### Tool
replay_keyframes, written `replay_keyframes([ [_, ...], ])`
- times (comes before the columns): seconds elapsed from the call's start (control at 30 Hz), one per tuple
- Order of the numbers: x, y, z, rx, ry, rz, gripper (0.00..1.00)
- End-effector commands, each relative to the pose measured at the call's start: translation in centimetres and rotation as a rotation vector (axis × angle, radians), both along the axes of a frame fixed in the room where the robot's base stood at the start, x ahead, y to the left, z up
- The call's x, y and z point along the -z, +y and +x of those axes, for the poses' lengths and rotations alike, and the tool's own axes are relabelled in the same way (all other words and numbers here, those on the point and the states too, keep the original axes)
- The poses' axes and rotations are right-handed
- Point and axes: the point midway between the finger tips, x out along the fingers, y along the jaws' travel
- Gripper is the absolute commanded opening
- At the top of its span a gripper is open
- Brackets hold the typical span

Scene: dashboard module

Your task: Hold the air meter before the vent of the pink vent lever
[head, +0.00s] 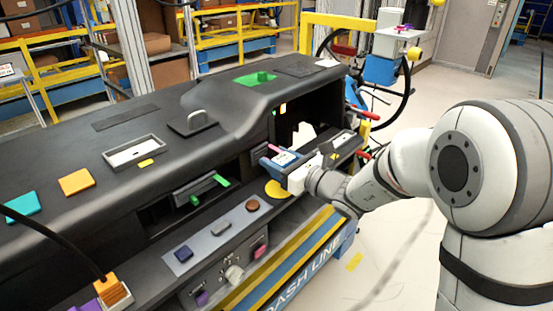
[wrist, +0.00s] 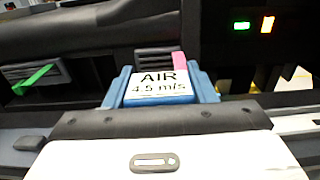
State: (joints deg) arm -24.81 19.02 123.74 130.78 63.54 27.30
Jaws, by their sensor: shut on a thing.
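The air meter (wrist: 160,86) is blue with a white face reading "AIR 4.5 m/s" in the wrist view. It also shows in the head view (head: 284,158). My gripper (head: 290,170) is shut on it, at the dashboard's front. The pink vent lever (wrist: 179,62) stands just beyond the meter's top right in the wrist view; its pink tip also shows in the head view (head: 273,148). Its dark slatted vent (wrist: 154,58) lies straight behind the meter, whose body hides the vent's lower part. I cannot tell the exact gap between them.
Another vent with a green lever (head: 213,182) is to the left, also in the wrist view (wrist: 35,79). An open dashboard bay with green and orange lights (wrist: 267,24) is to the right. A ledge with buttons (head: 217,230) runs below. A yellow disc (head: 277,189) is near my gripper.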

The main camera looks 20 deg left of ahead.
Motion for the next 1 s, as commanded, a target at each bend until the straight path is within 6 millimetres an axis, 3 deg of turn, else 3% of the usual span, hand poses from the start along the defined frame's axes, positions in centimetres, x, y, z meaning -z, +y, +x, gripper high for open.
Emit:
replay_keyframes([
  [0.5, -2.7, -6.3, -2.6, 0.001, -0.002, 0.000, 0.24],
  [1.0, -2.5, -6.9, -2.6, 0.005, 0.001, 0.000, 0.24],
])
